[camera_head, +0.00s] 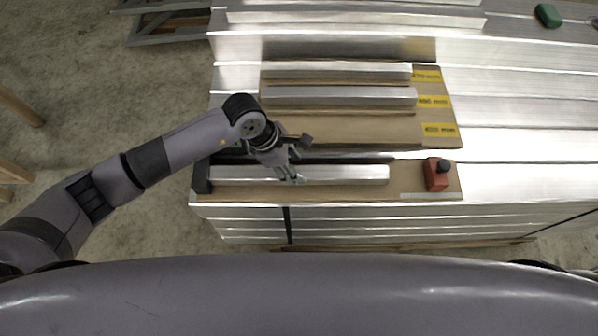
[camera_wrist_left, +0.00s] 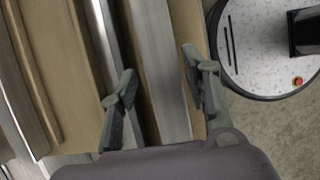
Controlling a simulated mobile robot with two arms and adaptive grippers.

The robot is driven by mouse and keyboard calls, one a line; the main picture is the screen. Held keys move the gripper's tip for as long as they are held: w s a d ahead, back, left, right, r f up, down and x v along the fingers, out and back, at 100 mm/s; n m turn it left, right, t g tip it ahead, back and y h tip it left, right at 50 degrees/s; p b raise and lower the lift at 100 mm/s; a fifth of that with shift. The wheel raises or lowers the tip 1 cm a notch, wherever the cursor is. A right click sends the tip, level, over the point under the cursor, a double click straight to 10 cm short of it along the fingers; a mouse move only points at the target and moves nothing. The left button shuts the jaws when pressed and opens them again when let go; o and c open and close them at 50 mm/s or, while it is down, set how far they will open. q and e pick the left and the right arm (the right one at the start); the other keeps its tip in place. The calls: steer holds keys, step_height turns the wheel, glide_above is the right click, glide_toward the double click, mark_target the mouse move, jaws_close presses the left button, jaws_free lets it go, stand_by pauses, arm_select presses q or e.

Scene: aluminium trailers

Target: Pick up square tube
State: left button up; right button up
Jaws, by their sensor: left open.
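A silvery square tube (camera_head: 345,174) lies lengthwise along the front of a cardboard-covered stack in the head view. My left gripper (camera_head: 300,160) is over the left half of this tube, with its fingers spread to either side of it. In the left wrist view the tube (camera_wrist_left: 160,75) runs between the two open fingers of the gripper (camera_wrist_left: 159,61). Whether the fingers reach down beside the tube or stay above it, I cannot tell. Two more square tubes, a rear one (camera_head: 335,71) and a middle one (camera_head: 340,96), lie farther back. My right gripper is not in view.
A red block with a dark knob (camera_head: 437,174) stands just right of the front tube. A dark block (camera_head: 202,177) sits at its left end. The cardboard (camera_head: 350,130) bears yellow labels on the right. A green object (camera_head: 547,15) lies far right on the aluminium stack (camera_head: 520,110).

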arm_select(q)
steer(key=x, duration=0.3)
steer(key=shift+s+d+f, duration=0.1)
steer(key=shift+d+f, duration=0.1)
steer(key=shift+f, duration=0.05)
jaws_close()
steer(key=shift+r, duration=0.1)
stand_by(0.4)
